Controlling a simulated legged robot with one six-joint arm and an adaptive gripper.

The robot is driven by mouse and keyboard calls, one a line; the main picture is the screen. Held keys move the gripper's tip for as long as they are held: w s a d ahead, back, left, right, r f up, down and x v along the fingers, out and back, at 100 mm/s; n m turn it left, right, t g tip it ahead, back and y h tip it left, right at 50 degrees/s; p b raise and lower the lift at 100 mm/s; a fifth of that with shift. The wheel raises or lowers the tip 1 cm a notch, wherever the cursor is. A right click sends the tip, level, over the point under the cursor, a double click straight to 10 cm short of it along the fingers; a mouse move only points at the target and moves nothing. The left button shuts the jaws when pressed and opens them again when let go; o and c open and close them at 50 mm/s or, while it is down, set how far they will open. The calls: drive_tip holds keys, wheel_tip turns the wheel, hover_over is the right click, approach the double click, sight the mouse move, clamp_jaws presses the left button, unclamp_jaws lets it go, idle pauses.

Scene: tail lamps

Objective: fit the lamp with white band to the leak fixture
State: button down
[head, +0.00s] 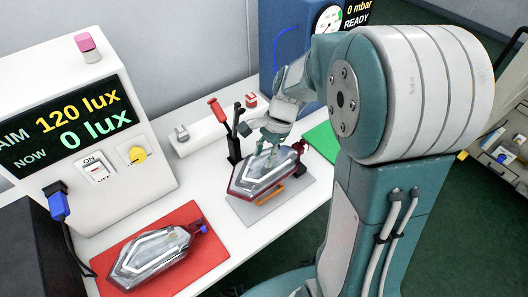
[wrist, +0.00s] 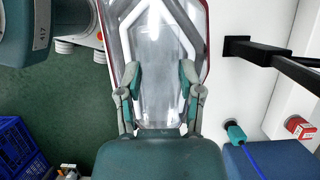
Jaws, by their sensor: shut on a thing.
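A clear lamp with a dark red rim (head: 262,177) is in the middle of the head view, over a grey plate (head: 238,207) with an orange piece (head: 297,171) showing at its edge. My gripper (head: 272,143) is shut on this lamp from above. In the wrist view the lamp (wrist: 160,45) lies between both fingers (wrist: 160,78), and a white band shows along its inside. I cannot tell whether the lamp touches the plate. A black clamp with a red handle (head: 216,109) stands open just behind the plate. My fingers hide part of the lamp.
A second clear lamp (head: 150,257) with a blue plug lies on a red mat (head: 208,263) at front left. A lux meter box (head: 140,130) reads 0 lux. A blue gauge box (head: 285,25) reads 0 mbar, READY. A green mat (head: 322,140) lies right of the plate.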

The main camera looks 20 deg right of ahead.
drive_tip(key=shift+f, duration=2.65)
drive_tip(key=shift+f, duration=0.1)
drive_tip(key=shift+f, duration=1.25)
drive_tip(key=shift+c, duration=0.8)
unclamp_jaws()
drive_tip(key=v, duration=1.2)
drive_tip(key=shift+a, duration=0.1)
